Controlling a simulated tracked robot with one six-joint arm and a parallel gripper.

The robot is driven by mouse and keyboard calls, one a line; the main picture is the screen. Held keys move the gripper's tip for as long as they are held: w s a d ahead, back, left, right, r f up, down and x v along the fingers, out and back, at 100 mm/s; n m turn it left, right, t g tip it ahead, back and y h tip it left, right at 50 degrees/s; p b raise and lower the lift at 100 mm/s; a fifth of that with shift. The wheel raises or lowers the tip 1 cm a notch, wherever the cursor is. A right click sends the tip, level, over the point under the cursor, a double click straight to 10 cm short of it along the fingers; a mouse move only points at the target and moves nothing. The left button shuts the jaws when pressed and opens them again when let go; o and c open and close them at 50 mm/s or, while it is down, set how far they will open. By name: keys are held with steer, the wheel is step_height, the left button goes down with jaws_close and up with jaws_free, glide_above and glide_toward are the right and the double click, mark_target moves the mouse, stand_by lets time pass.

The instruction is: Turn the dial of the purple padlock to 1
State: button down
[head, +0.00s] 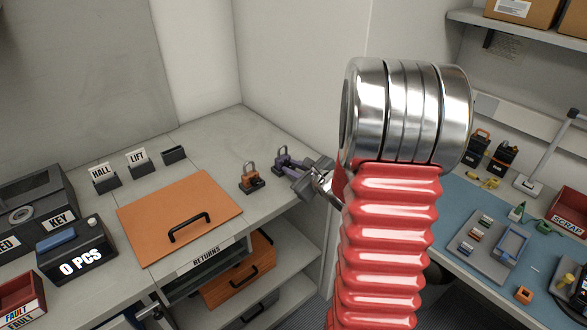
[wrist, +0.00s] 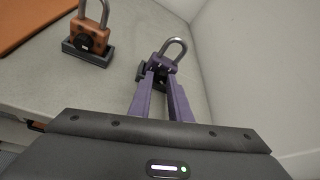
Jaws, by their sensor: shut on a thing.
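The purple padlock (head: 283,158) stands on a dark base on the grey bench, near the back wall. In the wrist view its metal shackle points up and its purple body (wrist: 164,63) shows just beyond the fingertips. My gripper (wrist: 161,78) is shut on the front of the padlock, where the dial would be. The fingers hide the dial, so its number cannot be read. In the head view my gripper (head: 297,172) reaches the padlock from the right, partly behind my own arm.
An orange padlock (head: 250,176) stands close on the left, also in the wrist view (wrist: 89,34). An orange panel with a black handle (head: 180,217) lies farther left. Wall rises close behind and right. HALL (head: 103,178) and LIFT (head: 140,164) signs stand along the back.

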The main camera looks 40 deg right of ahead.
steer(key=shift+n, duration=0.3)
stand_by(0.4)
steer(key=c, duration=1.6)
jaws_free()
steer(key=shift+c, duration=0.2)
steer(key=v, duration=1.3)
steer(key=shift+s+a, duration=0.2)
steer(key=shift+s, duration=0.2)
